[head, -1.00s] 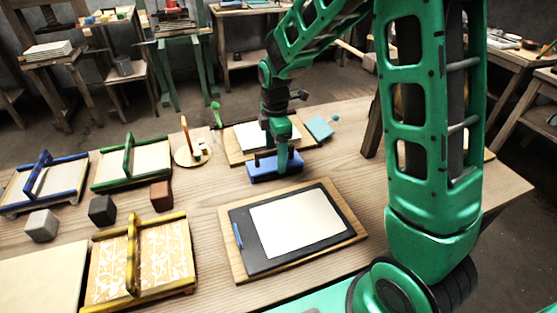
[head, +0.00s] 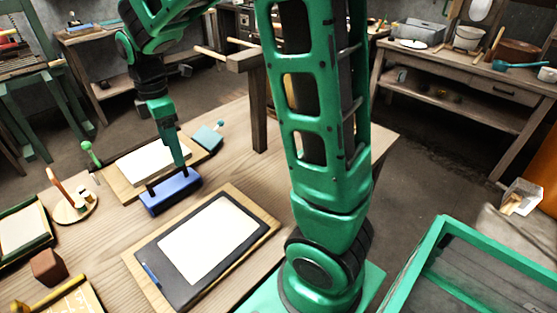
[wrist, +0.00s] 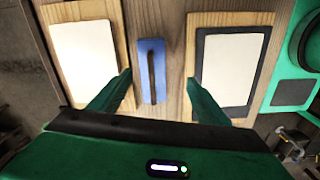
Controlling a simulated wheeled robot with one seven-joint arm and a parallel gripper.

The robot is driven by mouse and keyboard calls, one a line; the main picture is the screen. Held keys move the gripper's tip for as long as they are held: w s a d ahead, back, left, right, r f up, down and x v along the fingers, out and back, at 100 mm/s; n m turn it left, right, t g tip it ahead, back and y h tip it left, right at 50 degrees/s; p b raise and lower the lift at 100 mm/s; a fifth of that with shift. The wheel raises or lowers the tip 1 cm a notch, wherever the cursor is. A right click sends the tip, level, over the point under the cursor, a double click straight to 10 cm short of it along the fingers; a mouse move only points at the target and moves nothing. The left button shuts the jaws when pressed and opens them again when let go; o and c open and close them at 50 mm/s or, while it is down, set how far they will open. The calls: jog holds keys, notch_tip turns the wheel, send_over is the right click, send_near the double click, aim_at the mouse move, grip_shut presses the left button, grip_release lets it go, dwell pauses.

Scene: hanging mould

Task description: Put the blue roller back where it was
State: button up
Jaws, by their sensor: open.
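The blue roller (head: 171,193), a blue oblong body with a dark bar along its top, sits on the wooden table between two boards. It also shows in the wrist view (wrist: 144,64), upright between my fingers. My gripper (wrist: 158,80) is open, with one finger on each side of the blue roller and nothing visibly clasped. In the head view my gripper (head: 177,160) is just above the roller, partly hiding it. Whether the fingers touch it, I cannot tell.
A board with a dark frame and pale sheet (head: 211,241) lies nearer me; another board with a white sheet (head: 150,164) lies behind. A teal piece (head: 206,138) lies at that board's right. A round wooden stand (head: 76,207) and brown cube (head: 48,266) are to the left.

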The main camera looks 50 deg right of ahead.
jog(key=s+d+m, duration=0.5)
jog(key=s+m, duration=0.2)
jog(key=s, duration=0.2)
jog(key=s+d+m, duration=0.5)
jog(key=s+m, duration=0.2)
jog(key=s, duration=0.3)
jog(key=s+d+m, duration=0.6)
jog(key=s+m, duration=0.2)
jog(key=s, duration=0.2)
jog(key=shift+r, duration=0.35)
jog(key=shift+s, duration=0.1)
